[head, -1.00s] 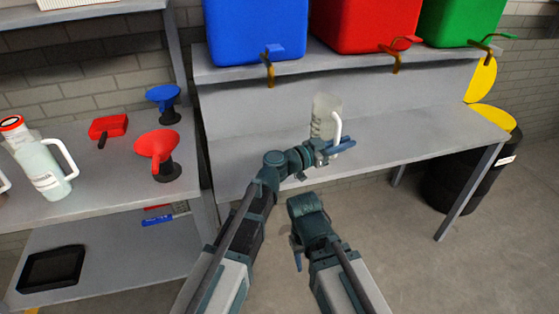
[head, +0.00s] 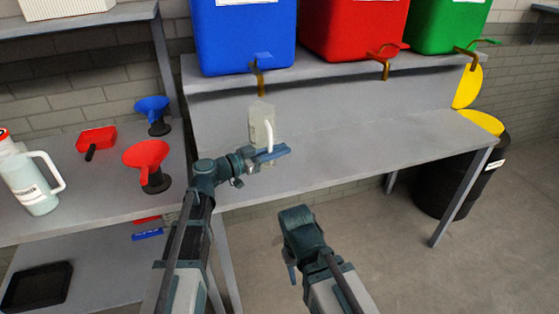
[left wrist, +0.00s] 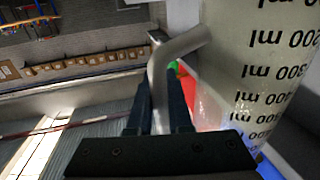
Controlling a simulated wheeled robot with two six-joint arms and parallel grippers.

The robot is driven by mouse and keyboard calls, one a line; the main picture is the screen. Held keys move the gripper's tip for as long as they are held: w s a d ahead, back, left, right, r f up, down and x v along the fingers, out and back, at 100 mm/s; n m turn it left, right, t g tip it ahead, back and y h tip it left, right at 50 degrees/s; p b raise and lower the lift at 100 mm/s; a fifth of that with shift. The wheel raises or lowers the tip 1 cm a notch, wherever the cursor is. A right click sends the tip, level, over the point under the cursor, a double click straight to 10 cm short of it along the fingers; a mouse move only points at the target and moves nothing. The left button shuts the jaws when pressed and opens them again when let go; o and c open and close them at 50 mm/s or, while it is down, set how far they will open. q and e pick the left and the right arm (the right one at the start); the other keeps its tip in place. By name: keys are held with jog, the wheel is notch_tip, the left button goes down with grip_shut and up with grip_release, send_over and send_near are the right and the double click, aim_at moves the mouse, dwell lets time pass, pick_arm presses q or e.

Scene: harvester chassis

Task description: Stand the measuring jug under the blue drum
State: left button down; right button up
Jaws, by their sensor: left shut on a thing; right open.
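My left gripper (head: 272,153) is shut on the jug's handle; the left wrist view shows the handle (left wrist: 165,75) between the fingers and the jug's printed scale (left wrist: 270,70). Whether the jug's base touches the bench is hard to tell. The blue drum (head: 243,35) stands on the raised shelf. My right gripper (head: 292,270) is open and empty, low in front of the bench.
A red drum (head: 352,28) and a green drum (head: 447,22) stand right of the blue one. The grey bench (head: 370,150) is clear to the right. The left table holds a blue funnel (head: 152,108), a red funnel (head: 146,156) and a bottle (head: 35,185).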

pick_arm(q)
jog(key=shift+f+b, duration=1.75)
jog(key=shift+f, duration=0.2)
jog(key=c, duration=0.8)
grip_release()
jog(key=shift+c, duration=0.2)
jog(key=shift+r, duration=0.15)
send_near(272, 163)
jog(key=shift+w+d, duration=0.2)
jog(key=shift+w, duration=0.3)
